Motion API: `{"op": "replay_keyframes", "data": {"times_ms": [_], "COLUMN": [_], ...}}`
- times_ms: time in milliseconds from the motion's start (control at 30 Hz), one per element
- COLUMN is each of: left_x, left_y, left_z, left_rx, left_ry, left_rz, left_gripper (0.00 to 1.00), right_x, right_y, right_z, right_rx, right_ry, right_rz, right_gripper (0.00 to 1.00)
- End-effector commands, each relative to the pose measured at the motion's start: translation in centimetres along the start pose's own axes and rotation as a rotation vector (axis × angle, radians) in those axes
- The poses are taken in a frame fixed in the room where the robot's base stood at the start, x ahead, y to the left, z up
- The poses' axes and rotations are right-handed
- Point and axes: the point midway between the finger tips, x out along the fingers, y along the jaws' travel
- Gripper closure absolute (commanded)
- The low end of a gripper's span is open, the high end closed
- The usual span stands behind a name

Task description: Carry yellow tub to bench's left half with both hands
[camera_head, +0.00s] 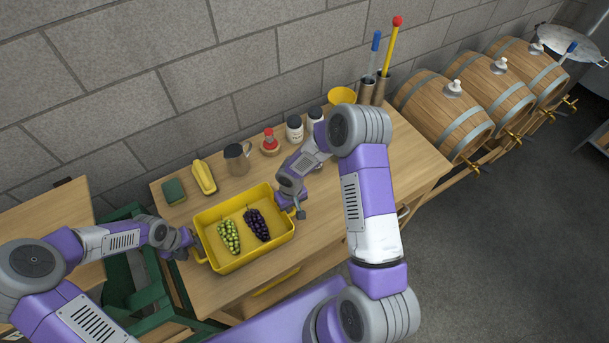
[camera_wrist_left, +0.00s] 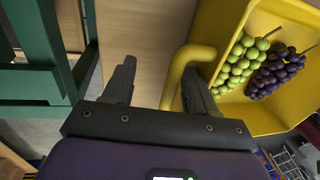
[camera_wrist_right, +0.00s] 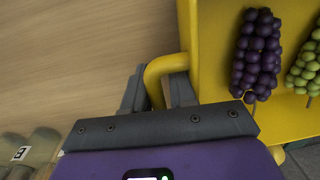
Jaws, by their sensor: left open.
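The yellow tub (camera_head: 240,262) stands on the wooden bench, holding a green grape bunch (camera_head: 229,237) and a dark purple one (camera_head: 257,225). My left gripper (camera_head: 186,247) is open at the tub's left end. In the left wrist view the handle (camera_wrist_left: 179,72) lies between its fingers, nearer the right finger. My right gripper (camera_head: 295,208) is at the tub's right end. In the right wrist view its fingers (camera_wrist_right: 157,92) sit close on both sides of the other handle (camera_wrist_right: 160,68) and look shut on it. The right fingertips are partly hidden by the handle.
Behind the tub stand a green sponge (camera_head: 174,191), a yellow oblong item (camera_head: 204,178), a dark jug (camera_head: 237,160), a red-topped shaker (camera_head: 270,142) and a white-labelled jar (camera_head: 294,129). A green chair-like frame (camera_head: 130,285) is beside the bench's left end. The bench's right part (camera_head: 418,165) is bare.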

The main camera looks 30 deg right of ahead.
Motion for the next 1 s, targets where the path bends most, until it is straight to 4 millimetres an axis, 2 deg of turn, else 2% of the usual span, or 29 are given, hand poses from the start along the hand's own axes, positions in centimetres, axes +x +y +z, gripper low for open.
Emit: {"op": "replay_keyframes", "data": {"times_ms": [33, 267, 500, 700, 1000], "left_x": [0.0, -1.2, -5.0, -7.3, -8.1], "left_y": [-1.2, -1.1, -0.8, -0.6, -0.5], "left_z": [-0.1, -0.1, 0.0, 0.1, 0.1], "left_rx": [0.015, 0.011, 0.008, 0.006, 0.005], "left_ry": [-0.002, -0.003, -0.005, -0.005, -0.004], "left_rz": [-0.020, -0.019, -0.014, -0.012, -0.010], "left_gripper": [0.22, 0.22, 0.22, 0.22, 0.22], "right_x": [0.0, 0.0, 0.0, 0.0, 0.0], "right_y": [-1.1, -1.1, -1.1, -1.1, -0.9], "right_z": [-0.1, 0.0, -0.1, -0.1, 0.0], "right_rx": [-0.012, -0.013, -0.013, -0.013, -0.012], "right_ry": [0.005, 0.003, 0.003, 0.004, 0.001], "right_rz": [-0.017, -0.017, -0.017, -0.016, -0.014], "right_gripper": [0.55, 0.55, 0.55, 0.55, 0.55]}}
